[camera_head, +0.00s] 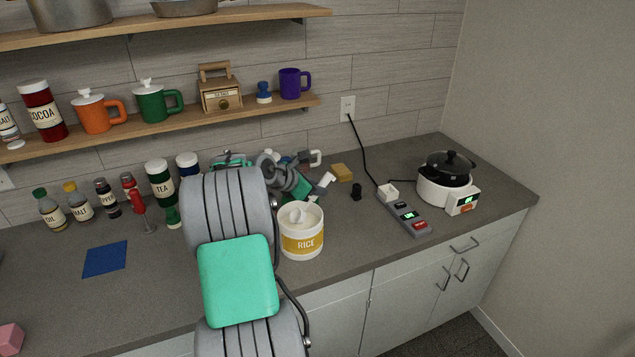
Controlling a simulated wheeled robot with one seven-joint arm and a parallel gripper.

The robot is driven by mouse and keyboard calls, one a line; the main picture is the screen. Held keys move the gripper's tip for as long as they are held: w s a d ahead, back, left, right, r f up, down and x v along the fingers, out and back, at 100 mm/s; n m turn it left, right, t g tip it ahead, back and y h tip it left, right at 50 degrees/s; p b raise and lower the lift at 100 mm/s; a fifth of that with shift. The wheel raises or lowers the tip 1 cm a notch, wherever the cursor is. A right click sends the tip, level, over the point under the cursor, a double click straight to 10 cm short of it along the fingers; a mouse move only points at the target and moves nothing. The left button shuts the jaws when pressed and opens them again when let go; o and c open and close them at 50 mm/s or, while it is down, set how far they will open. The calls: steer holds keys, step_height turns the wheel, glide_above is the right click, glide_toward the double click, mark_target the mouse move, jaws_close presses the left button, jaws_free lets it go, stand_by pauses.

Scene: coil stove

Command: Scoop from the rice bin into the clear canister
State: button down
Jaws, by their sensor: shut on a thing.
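The rice bin (302,243) is a white round tub with a yellow RICE label, open at the top, on the counter just right of my arm. A pale rounded scoop (297,215) shows at its mouth. My gripper (325,181), with small white parts, is above and behind the bin's rim, shut on what seems to be the scoop's handle. The grip itself is small and partly hidden by my arm links. I cannot make out the clear canister; my arm covers part of the counter behind it.
A yellow sponge (342,172) and a small black item (356,192) lie right of my gripper. A power strip (409,218) and a cooker (446,187) stand farther right. Bottles and a tea canister (161,182) line the left back. A shelf (165,127) with mugs hangs above.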

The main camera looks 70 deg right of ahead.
mark_target(333, 176)
steer(key=shift+w+a+f, duration=0.1)
steer(key=shift+f, duration=1.4)
steer(key=shift+w+a+f+b, duration=0.1)
steer(key=shift+f+b, duration=0.85)
steer(key=shift+f, duration=0.35)
step_height(333, 176, up, 3)
steer(key=shift+r+p, duration=0.1)
steer(key=shift+p, duration=0.6)
steer(key=shift+s+d+r, duration=0.15)
steer(key=shift+r, duration=1.1)
steer(key=shift+s+d+r, duration=0.15)
steer(key=shift+r, duration=1.05)
steer(key=shift+s+d+t+y, duration=0.35)
steer(key=shift+s+t+y, duration=0.05)
steer(key=shift+y, duration=0.1)
steer(key=t+y, duration=0.1)
steer(key=s+d+f+t+y, duration=0.1)
steer(key=s+d+y, duration=0.1)
steer(key=shift+s+d+f+m+t+y, duration=0.15)
steer(key=shift+d+f+m+t+y, duration=0.15)
steer(key=shift+f+m+t, duration=0.1)
steer(key=shift+s+d+r+t+y, duration=0.1)
steer(key=shift+d+r+t+y, duration=0.1)
steer(key=shift+r+t+y, duration=0.45)
steer(key=shift+t+y, duration=0.15)
